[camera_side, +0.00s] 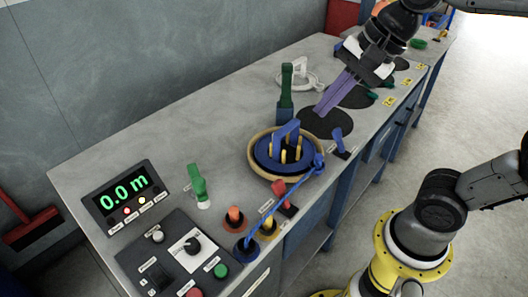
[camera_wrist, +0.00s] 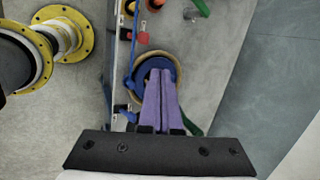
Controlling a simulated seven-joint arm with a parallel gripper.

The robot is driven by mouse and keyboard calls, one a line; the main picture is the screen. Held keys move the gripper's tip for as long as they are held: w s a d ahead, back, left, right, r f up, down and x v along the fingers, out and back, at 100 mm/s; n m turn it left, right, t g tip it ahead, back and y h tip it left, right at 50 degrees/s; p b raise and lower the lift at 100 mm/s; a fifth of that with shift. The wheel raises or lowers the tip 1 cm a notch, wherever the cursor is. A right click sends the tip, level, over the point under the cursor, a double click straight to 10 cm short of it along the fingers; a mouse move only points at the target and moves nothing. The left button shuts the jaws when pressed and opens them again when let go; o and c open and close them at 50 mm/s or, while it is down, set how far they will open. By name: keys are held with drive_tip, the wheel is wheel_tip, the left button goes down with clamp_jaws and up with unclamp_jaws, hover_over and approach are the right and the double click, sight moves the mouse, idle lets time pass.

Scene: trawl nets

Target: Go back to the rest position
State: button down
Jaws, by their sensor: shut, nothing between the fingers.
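My gripper (camera_side: 334,94) has two long purple fingers that lie together, shut with nothing between them. In the side view it hangs above the far half of the workbench, over black round pads, with its fingertips pointing down and to the left. In the wrist view the gripper (camera_wrist: 162,72) points toward the round blue and tan reel (camera_wrist: 145,62). In the side view the reel (camera_side: 256,171) sits on the bench, apart from and to the left of the gripper, with a blue cord (camera_side: 285,197) running off it.
A green-handled post (camera_side: 286,88) stands close left of my fingers. A white fitting (camera_side: 297,74) lies behind it. A display reading 0.0 m (camera_side: 125,197), a control panel (camera_side: 170,262) and a green lever (camera_side: 197,182) occupy the near end. Black pads (camera_side: 325,124) lie below my fingers.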

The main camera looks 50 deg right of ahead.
drive_tip(key=s+d+f+n+h, duration=0.1)
drive_tip(key=s+n, duration=0.3)
drive_tip(key=n, duration=0.4)
drive_tip(key=s+d+f+n+h, duration=0.1)
drive_tip(key=s+d+f+n, duration=0.3)
drive_tip(key=n, duration=0.4)
drive_tip(key=shift+f, duration=0.25)
